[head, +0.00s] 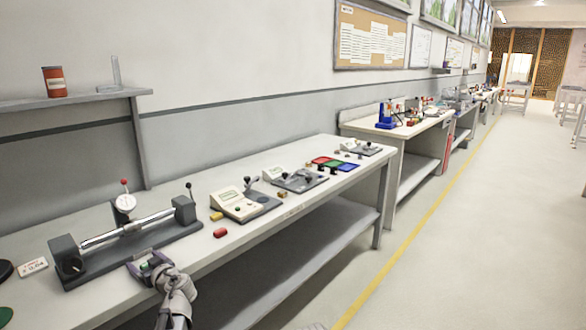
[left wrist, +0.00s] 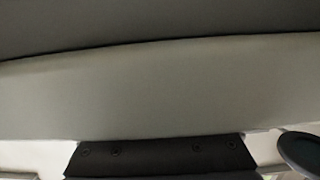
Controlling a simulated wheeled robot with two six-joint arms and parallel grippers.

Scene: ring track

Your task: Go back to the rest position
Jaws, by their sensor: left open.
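My left gripper (head: 144,263) is in the lower left of the head view, at the front edge of the near bench (head: 95,222). Its jaws are apart, in front of the dark base of a bar fixture (head: 126,231) with a dial gauge (head: 124,205). A small green item shows at the jaws; I cannot tell whether it lies between them or behind. My right gripper is not in view.
A wall shelf (head: 75,99) holds a red can (head: 54,81). The floor (head: 455,240) to the right is clear, with a yellow line (head: 420,226).

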